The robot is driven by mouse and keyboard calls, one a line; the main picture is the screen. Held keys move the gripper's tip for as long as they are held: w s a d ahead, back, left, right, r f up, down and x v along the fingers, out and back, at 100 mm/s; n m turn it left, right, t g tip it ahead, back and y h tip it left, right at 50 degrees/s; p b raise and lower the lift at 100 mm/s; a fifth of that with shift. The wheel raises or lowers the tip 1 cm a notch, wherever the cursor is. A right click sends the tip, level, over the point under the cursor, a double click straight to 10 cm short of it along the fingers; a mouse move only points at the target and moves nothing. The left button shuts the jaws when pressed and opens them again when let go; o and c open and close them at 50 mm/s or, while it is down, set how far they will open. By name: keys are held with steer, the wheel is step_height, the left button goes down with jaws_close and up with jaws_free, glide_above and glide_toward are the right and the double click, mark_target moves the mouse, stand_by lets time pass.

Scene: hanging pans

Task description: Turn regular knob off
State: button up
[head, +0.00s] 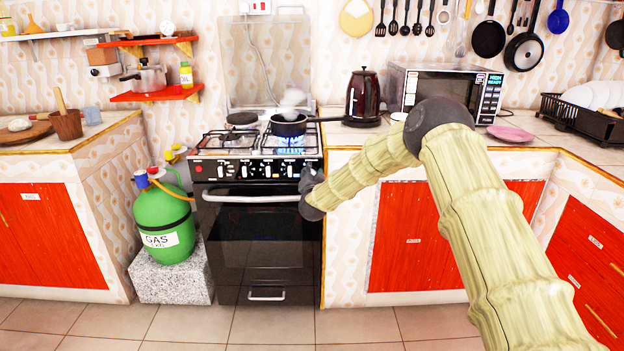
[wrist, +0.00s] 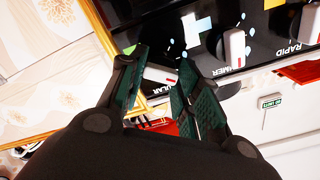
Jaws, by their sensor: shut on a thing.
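The stove (head: 258,215) stands left of centre in the head view, with a row of white knobs on its black front panel. My gripper (head: 312,183) is at the right end of that panel. In the wrist view its green-padded fingers (wrist: 163,92) are on either side of the regular knob (wrist: 160,74), a white knob with a partly covered label ending in "ULAR". The gripper is shut on this knob, and the fingers hide much of it. A blue flame burns under a black pan (head: 289,127) on the right side of the hob.
Other knobs, marked simmer (wrist: 235,46) and rapid (wrist: 298,22), sit close beside my fingers. The oven handle (head: 250,198) runs below the panel. A counter with a kettle (head: 363,98) and microwave (head: 445,88) adjoins on the right. A green gas cylinder (head: 163,218) stands left.

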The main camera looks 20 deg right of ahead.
steer(key=m+b, duration=0.1)
steer(key=m, duration=0.1)
steer(key=m+b, duration=0.1)
steer(key=m, duration=0.1)
steer(key=m+b, duration=0.2)
steer(key=shift+d+f+m, duration=0.15)
steer(key=shift+f+m, duration=0.15)
steer(key=shift+m+b, duration=1.45)
steer(key=shift+m, duration=0.45)
steer(key=shift+r, duration=0.1)
steer(key=o, duration=1)
steer(key=shift+d, duration=0.15)
steer(key=shift+a, duration=0.2)
steer(key=shift+s, duration=0.1)
